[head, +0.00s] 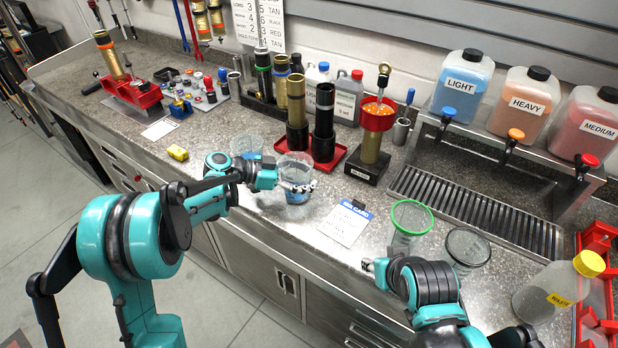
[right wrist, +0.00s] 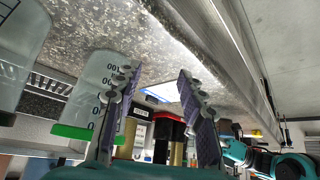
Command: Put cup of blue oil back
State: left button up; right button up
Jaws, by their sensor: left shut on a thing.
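Another clear cup with bluish contents (head: 246,146) stands behind my left wrist, partly hidden. My right gripper (head: 372,267) is near the front edge, left of the green-rimmed cup (head: 408,224). In the right wrist view my right gripper (right wrist: 158,76) is open with nothing between its fingers, and the green-rimmed cup (right wrist: 94,92) is beside its left finger.
A black-rimmed cup (head: 466,250) and a waste jug (head: 556,290) stand at the right. A card (head: 345,222) lies between the arms. Behind are a drain grate (head: 470,212), the LIGHT oil bottle (head: 462,88) and shock parts on a red tray (head: 340,152).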

aim_at(283, 174)
pick_arm(q)
jog(key=shift+f, duration=0.2)
pick_arm(e)
jog(key=shift+f, duration=0.2)
pick_arm(q)
jog(key=o, duration=1.4)
jog(key=shift+c, duration=0.2)
pick_arm(e)
jog(key=shift+r, duration=0.1)
pick_arm(q)
jog(key=shift+r, duration=0.1)
jog(key=shift+r, duration=0.15)
pick_arm(e)
jog(key=shift+r, duration=0.15)
pick_arm(q)
jog(key=p+v, duration=0.2)
jog(key=v, duration=0.4)
jog(key=shift+a+r, duration=0.1)
jog(key=shift+a, duration=0.15)
pick_arm(e)
notch_tip(283, 174, up, 2)
pick_arm(q)
jog(key=shift+a+r, duration=0.1)
jog(key=shift+a, duration=0.35)
